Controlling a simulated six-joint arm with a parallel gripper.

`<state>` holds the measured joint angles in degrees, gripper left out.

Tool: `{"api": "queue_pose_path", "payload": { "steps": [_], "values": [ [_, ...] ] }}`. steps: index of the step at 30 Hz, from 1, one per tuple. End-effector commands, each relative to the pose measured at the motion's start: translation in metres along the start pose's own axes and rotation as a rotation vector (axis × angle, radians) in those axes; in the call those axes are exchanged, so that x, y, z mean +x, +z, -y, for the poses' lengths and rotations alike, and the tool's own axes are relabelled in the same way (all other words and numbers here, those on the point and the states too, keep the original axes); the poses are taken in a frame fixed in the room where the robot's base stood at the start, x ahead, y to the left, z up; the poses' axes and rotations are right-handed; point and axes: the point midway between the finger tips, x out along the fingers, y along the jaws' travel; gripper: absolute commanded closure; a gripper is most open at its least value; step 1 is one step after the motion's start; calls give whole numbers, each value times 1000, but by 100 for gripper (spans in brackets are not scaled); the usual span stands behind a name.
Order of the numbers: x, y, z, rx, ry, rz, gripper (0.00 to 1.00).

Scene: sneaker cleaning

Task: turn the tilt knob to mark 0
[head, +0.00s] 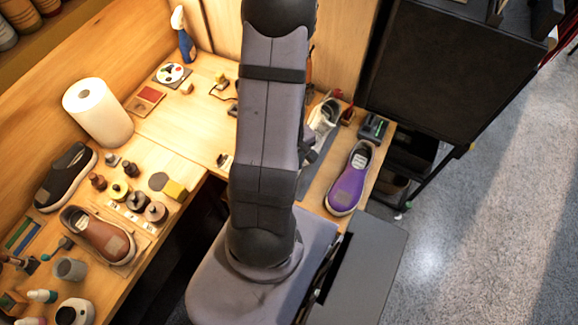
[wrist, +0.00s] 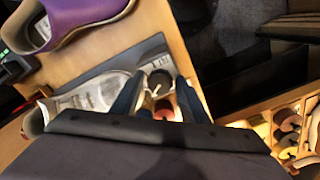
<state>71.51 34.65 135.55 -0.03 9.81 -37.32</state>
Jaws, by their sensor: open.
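A round dark knob (wrist: 160,77) with a pale pointer line shows in the wrist view, beside a grey-white sneaker (wrist: 92,92). My gripper (wrist: 160,95) is open, with one dark blue finger on each side of the knob in the picture. I cannot tell whether either finger touches the knob. The mark numbers cannot be read. A small red part shows just below the knob, between the fingers. In the head view, the grey-white sneaker (head: 323,116) is partly behind my arm. The knob and my fingertips are hidden there.
A purple sneaker (head: 350,178) lies on the bench right of my arm; it also fills the wrist view's upper left (wrist: 75,18). A small dark device (head: 373,127) sits behind it. The left bench holds a paper roll (head: 98,112), a brown shoe (head: 97,234) and several bottles.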

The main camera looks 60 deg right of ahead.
Motion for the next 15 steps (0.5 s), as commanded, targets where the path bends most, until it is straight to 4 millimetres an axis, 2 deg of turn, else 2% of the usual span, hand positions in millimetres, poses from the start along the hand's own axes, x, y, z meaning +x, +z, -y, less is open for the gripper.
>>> {"api": "queue_pose_path", "payload": {
  "steps": [9,15],
  "values": [
    [0,0,0,299,0,0,59],
    [0,0,0,368,0,0,59]
  ]
}}
